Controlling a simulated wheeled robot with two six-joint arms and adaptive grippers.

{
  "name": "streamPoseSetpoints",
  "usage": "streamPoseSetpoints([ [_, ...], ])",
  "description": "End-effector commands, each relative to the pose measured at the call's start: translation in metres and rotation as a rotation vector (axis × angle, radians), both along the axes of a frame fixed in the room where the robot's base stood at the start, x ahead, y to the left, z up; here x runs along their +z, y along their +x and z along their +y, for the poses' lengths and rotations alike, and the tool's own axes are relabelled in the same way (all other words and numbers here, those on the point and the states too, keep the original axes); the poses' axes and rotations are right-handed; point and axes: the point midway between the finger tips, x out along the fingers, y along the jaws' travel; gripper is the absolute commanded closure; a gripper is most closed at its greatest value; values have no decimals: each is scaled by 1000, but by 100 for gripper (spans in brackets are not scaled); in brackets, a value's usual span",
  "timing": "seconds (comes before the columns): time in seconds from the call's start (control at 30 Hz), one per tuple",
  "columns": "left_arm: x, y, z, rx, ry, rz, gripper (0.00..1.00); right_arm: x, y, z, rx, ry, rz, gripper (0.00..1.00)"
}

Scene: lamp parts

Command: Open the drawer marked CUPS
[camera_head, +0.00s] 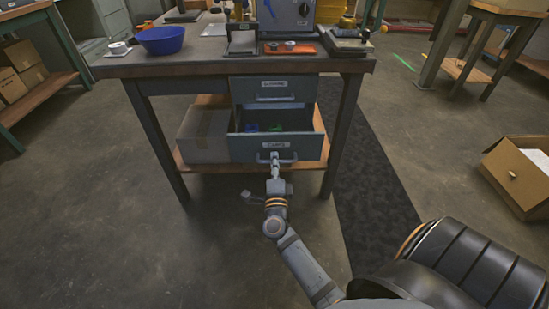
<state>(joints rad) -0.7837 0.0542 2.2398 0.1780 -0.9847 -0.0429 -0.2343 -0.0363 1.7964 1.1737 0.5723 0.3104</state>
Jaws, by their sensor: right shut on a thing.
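The drawer marked CUPS (245,148) is the lower drawer under the workbench. It is pulled out, and its inside shows, with small blue and green items (250,127) in it. Its label sits on the front above a light bar handle (288,159). My right gripper (275,160) is at the handle, shut on it. My right arm reaches up to it from the bottom of the view. My left gripper is not in view.
A closed upper drawer (300,91) sits directly above. The bench top (215,63) carries a blue bowl (162,40) and several tools. An open carton (517,175) lies on the floor at right. Floor in front is mostly clear.

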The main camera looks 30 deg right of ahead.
Motion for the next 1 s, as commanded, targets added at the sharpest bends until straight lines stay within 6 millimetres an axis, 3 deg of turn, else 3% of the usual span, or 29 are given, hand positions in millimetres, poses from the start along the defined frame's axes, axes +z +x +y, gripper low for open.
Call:
streamPoseSetpoints([
  [0.37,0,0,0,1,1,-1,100,-2,-1,1,1,2,4,100],
  [0.4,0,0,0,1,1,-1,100,-2,-1,1,1,2,4,91],
  [0.5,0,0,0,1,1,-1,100,-2,-1,1,1,2,4,80],
  [0.77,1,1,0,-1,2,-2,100,0,0,0,0,1,1,80],
  [0.87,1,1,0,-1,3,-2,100,9,0,0,-1,1,-2,80],
  [1.0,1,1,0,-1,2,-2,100,40,0,0,-1,2,-8,80],
])
